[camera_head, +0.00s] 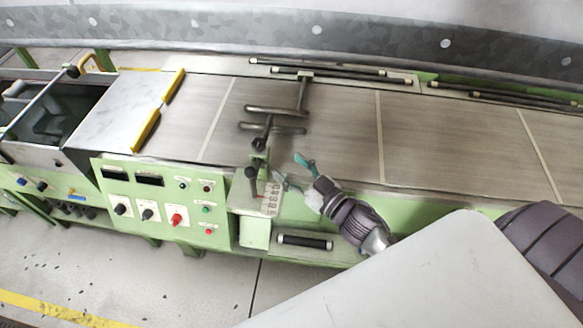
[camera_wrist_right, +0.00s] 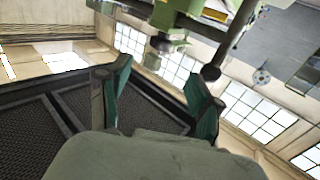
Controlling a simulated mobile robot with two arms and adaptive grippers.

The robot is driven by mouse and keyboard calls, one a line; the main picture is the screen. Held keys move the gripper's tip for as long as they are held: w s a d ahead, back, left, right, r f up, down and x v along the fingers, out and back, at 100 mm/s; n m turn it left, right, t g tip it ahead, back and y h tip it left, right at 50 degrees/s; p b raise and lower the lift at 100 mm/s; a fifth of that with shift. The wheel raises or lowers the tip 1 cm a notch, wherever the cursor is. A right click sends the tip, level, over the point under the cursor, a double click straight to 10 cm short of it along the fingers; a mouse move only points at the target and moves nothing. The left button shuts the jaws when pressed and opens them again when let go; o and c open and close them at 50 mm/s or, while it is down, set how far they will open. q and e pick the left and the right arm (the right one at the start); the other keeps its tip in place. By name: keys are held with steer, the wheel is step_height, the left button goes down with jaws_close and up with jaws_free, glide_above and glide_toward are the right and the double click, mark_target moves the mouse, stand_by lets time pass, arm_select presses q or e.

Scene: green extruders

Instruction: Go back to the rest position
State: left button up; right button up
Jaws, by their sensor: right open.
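My right gripper (camera_head: 290,170) is in the head view, just right of the green bracket with the dark lever (camera_head: 252,173) at the machine's front edge. Its two teal-tipped fingers are spread apart with nothing between them. In the right wrist view the same gripper (camera_wrist_right: 158,95) shows both fingers apart and empty. A dark rod with a round knob (camera_wrist_right: 211,72) shows beyond the fingers there. I cannot tell whether the gripper touches the bracket or lever. My left gripper is in neither view.
The green extruder's control panel (camera_head: 165,203) with knobs and buttons is left of the gripper. A long brown conveyor bed (camera_head: 440,140) runs behind it. A metal guide (camera_head: 276,112) stands over the bed. Open floor (camera_head: 110,285) lies at the lower left.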

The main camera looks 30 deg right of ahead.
stand_by(0.3)
steer(key=s+d+f+m+g+h, duration=0.3)
steer(key=s+d+m+g+h, duration=0.15)
steer(key=h, duration=0.25)
steer(key=s+a+f+n+g, duration=0.1)
steer(key=s+a+g, duration=0.15)
steer(key=s, duration=0.35)
steer(key=s+a+n+g+y, duration=0.1)
steer(key=s+g, duration=0.2)
steer(key=s, duration=0.2)
steer(key=s+a+f+n+g, duration=0.1)
steer(key=s+g, duration=0.2)
steer(key=s, duration=0.3)
step_height(320, 180, down, 29)
steer(key=g+b, duration=0.2)
steer(key=b, duration=0.3)
steer(key=s+d+f+b, duration=0.1)
steer(key=s+f+b, duration=0.1)
steer(key=s+f, duration=0.7)
steer(key=s+d+f+g+b, duration=0.1)
steer(key=s+f+b, duration=0.1)
steer(key=s+f, duration=0.7)
step_height(320, 180, down, 4)
steer(key=shift+d+f, duration=0.2)
steer(key=shift+d, duration=0.15)
